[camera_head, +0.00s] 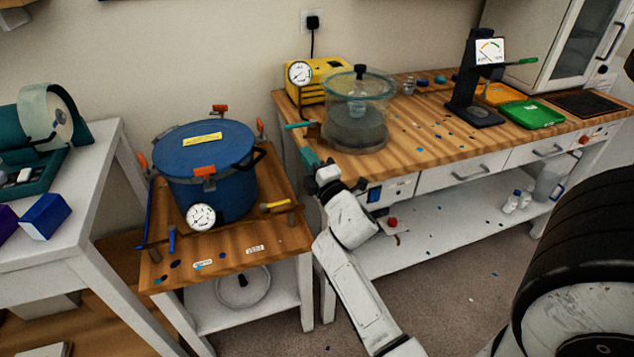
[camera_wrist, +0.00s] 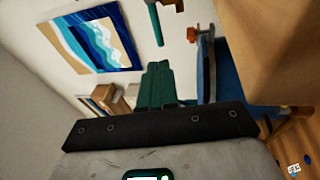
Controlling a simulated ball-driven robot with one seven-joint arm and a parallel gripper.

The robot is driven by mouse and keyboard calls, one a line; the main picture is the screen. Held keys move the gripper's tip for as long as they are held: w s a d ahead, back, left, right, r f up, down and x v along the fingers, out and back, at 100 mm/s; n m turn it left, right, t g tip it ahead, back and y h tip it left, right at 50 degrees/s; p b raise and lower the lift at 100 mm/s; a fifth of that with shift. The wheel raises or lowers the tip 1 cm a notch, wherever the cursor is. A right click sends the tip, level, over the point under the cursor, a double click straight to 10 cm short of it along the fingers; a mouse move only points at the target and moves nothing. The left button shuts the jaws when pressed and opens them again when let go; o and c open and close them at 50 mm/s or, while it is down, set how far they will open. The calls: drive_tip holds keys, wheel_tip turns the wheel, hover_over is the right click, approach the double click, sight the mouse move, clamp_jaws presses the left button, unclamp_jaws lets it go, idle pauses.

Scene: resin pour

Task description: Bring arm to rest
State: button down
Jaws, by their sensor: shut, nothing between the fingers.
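My gripper (camera_head: 310,160) is at the end of my raised white arm, between the blue pot and the wooden workbench in the head view. Its teal fingers are closed together with nothing between them. They also show side by side in the wrist view (camera_wrist: 157,86). The arm is bent and reaches up from the bottom of the picture. The gripper hangs in front of the bench's left front corner, a little below the glass chamber. Whether it touches the bench edge cannot be told.
A blue pot (camera_head: 221,178) with orange clamps stands on a small wooden-topped table (camera_head: 236,262) left of my arm. The glass chamber (camera_head: 373,100), a yellow pump (camera_head: 319,83) and a black gauge stand (camera_head: 468,90) are on the workbench (camera_head: 420,135). Floor (camera_head: 450,275) is open right of my arm.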

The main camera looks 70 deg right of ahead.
drive_tip(key=shift+w+a+b+v, duration=0.1)
drive_tip(key=shift+b+v, duration=0.4)
drive_tip(key=shift+v, duration=0.45)
drive_tip(key=shift+w+a+b+v, duration=0.15)
drive_tip(key=shift+b+v, duration=0.4)
drive_tip(key=shift+v, duration=0.4)
drive_tip(key=shift+w+a+b+v, duration=0.1)
drive_tip(key=shift+b+v, duration=0.4)
drive_tip(key=shift+v, duration=0.5)
